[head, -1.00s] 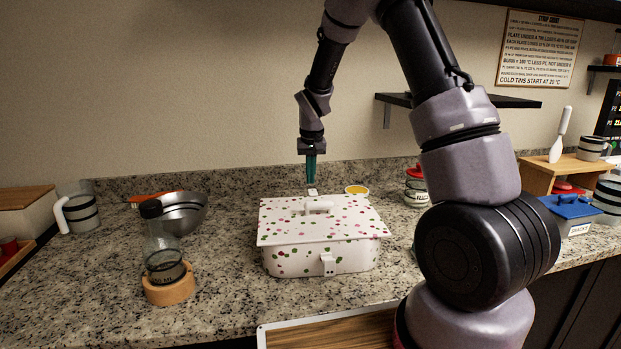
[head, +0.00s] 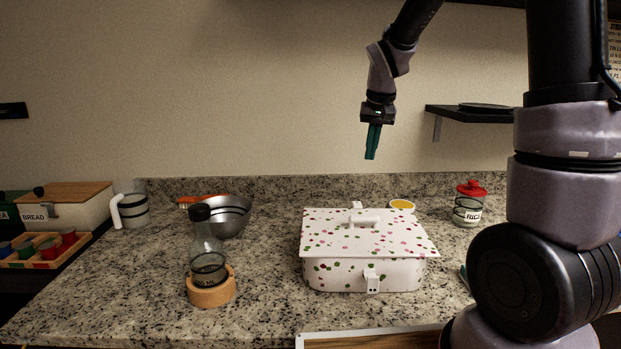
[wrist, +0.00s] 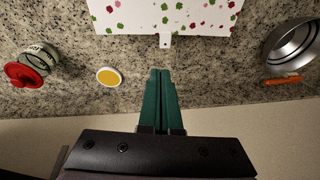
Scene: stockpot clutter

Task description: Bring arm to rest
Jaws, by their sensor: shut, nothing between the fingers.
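My gripper (head: 371,156) hangs with its green fingers pointing down, in the air above the back of the counter and well above the white spotted lidded box (head: 362,262). In the wrist view my gripper (wrist: 160,74) shows its two fingers together with nothing between them. The edge of the spotted box (wrist: 165,15) lies beyond the fingertips in that view. The box's lid is on. My arm rises from the right side of the head view and bends over to the gripper.
On the counter (head: 130,300) stand a glass bottle (head: 206,252) in a wooden ring, a metal bowl (head: 228,216), a mug (head: 131,211), a yellow-topped dish (head: 402,205) and a red-lidded rice jar (head: 468,205). A wall shelf (head: 470,113) is right of my gripper.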

